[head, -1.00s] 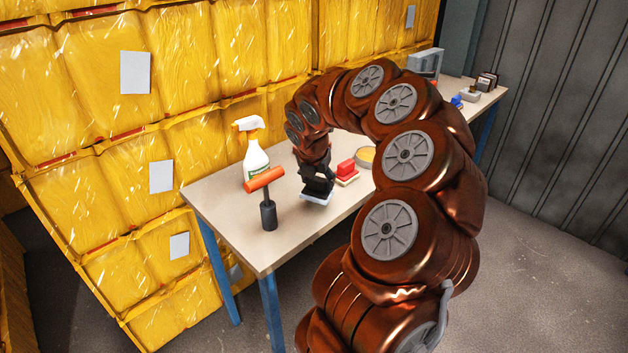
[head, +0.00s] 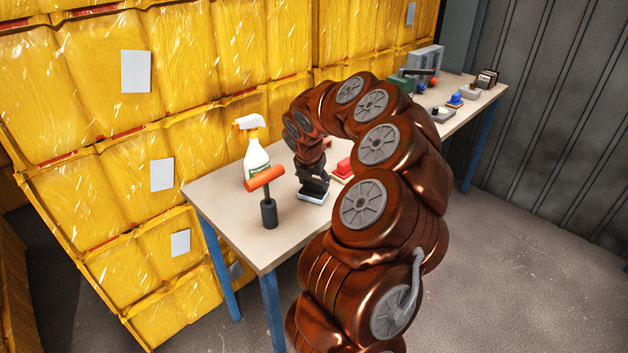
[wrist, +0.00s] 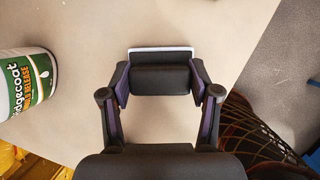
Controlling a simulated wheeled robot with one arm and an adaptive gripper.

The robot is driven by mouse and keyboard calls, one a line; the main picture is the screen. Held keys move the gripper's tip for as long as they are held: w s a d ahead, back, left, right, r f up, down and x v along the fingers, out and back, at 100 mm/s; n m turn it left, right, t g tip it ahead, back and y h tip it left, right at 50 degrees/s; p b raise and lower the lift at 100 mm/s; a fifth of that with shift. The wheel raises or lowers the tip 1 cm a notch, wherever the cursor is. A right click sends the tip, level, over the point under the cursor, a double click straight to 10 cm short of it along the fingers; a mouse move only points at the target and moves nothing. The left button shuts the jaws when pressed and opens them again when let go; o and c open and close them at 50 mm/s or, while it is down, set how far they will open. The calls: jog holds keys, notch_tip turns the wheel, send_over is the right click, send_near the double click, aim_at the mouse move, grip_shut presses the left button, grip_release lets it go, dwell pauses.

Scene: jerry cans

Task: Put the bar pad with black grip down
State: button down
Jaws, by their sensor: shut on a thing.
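The bar pad with black grip is in my gripper. Its black grip (wrist: 161,79) fills the space between the two fingers in the wrist view, and the edge of its pale pad (wrist: 160,49) shows beyond it. In the head view my gripper (head: 313,186) points down at the table, with the pale pad (head: 312,197) under it at the tabletop. I cannot tell whether the pad touches the table or hangs just above it. My gripper is shut on the grip. The pad's underside is hidden.
An orange-headed tool (head: 268,209) with a black handle and a white spray bottle (head: 256,156) stand left of my gripper. A red-topped block (head: 344,168) is close on its right. The table (head: 232,210) is bare toward its front-left corner. Several small items sit at the far end.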

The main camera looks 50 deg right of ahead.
jog(key=shift+c, duration=1.2)
grip_release()
jog(key=v, duration=1.2)
